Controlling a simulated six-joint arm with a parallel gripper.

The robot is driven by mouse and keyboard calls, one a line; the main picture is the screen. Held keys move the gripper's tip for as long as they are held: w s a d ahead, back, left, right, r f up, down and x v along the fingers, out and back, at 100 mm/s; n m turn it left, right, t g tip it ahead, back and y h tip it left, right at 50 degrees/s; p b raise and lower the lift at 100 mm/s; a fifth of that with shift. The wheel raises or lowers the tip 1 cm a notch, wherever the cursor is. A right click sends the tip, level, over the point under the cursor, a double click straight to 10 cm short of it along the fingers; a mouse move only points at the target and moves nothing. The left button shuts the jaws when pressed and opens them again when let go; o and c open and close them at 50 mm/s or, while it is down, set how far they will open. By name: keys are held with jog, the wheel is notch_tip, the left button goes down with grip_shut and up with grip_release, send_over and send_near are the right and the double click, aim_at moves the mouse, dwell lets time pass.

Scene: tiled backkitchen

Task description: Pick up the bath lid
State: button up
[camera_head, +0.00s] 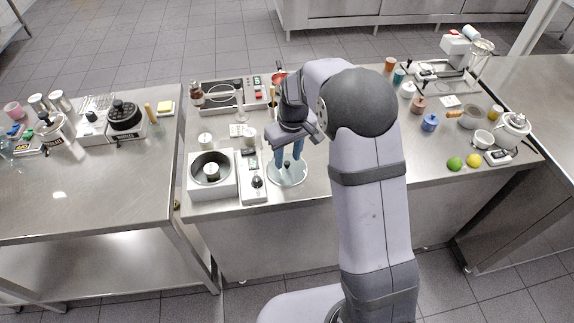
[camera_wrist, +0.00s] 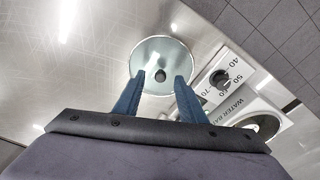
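The bath lid (camera_head: 290,179) is a pale, glassy round disc with a small dark knob at its centre. It lies flat on the middle steel table near the front edge. It also shows in the wrist view (camera_wrist: 160,48), with its knob (camera_wrist: 160,75) between my fingers in the picture. My gripper (camera_head: 288,160) points down over the lid. In the wrist view my gripper (camera_wrist: 159,79) is open, with its two blue fingers apart on either side of the knob. I cannot tell how far the fingertips are above the lid, and no contact shows.
The white water bath (camera_head: 210,192) with a round opening stands left of the lid. Its control panel (camera_head: 253,188) with a black dial lies between them, close to the lid. A hotplate (camera_head: 235,91) and small jars stand behind. The table right of the lid looks clear.

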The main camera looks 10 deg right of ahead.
aim_at(287, 163)
jog(key=shift+f, duration=0.65)
jog(key=shift+c, duration=0.2)
grip_shut()
jog(key=shift+w+r, duration=0.1)
notch_tip(287, 163, up, 10)
jog(key=b, duration=0.3)
jog(key=s+a+r+n+p, duration=0.1)
jog(key=s+a+n+p, duration=0.1)
jog(key=a+p, duration=0.55)
jog(key=s+a+r+n+p, duration=0.2)
jog(key=a+p, duration=0.3)
jog(key=a, duration=0.5)
jog(key=shift+n, duration=0.3)
jog(key=shift+w+a+r, duration=0.2)
jog(key=shift+w+a, duration=1.8)
